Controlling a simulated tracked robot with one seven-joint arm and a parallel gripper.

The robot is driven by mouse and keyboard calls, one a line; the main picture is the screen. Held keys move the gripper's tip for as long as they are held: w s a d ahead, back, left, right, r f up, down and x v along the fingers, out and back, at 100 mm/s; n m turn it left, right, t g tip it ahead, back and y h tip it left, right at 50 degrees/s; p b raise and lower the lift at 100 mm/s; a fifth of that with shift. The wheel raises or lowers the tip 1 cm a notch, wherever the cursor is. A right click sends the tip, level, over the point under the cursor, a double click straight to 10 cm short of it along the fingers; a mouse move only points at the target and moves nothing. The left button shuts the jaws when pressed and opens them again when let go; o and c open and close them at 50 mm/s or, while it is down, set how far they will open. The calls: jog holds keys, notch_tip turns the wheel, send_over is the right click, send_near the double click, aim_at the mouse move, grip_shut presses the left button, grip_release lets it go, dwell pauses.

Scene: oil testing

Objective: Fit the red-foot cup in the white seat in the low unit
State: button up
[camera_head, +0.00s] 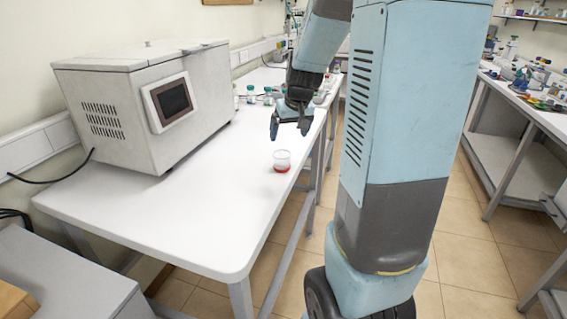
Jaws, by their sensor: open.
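A small clear cup with a red foot (282,161) stands upright on the white table, near its right edge. My gripper (288,132) is open and empty above and just behind the cup, with its fingers pointing down. It looks apart from the cup. A pale grey box-shaped unit (130,100) with a dark screen stands on the table at the left, its lid shut. A lower grey unit (75,290) is partly in view at the bottom left. I see no white seat in this view.
Several small bottles (251,94) stand farther back on the white table (200,215). The front of the table is clear. A black cable (55,175) runs by the wall. A cluttered bench (535,110) stands at the right, across a tiled floor.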

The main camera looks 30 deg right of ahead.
aim_at(281, 155)
jog(key=shift+x, duration=6.95)
jog(key=shift+w, duration=0.1)
jog(key=shift+c, duration=0.3)
jog(key=c, duration=1.2)
jog(key=shift+o, duration=0.2)
jog(key=shift+r, duration=0.1)
jog(key=shift+a+r, duration=0.1)
jog(key=shift+r, duration=0.5)
jog(key=s+d+r, duration=0.2)
jog(key=s+r, duration=0.9)
jog(key=s, duration=0.3)
jog(key=shift+r, duration=0.35)
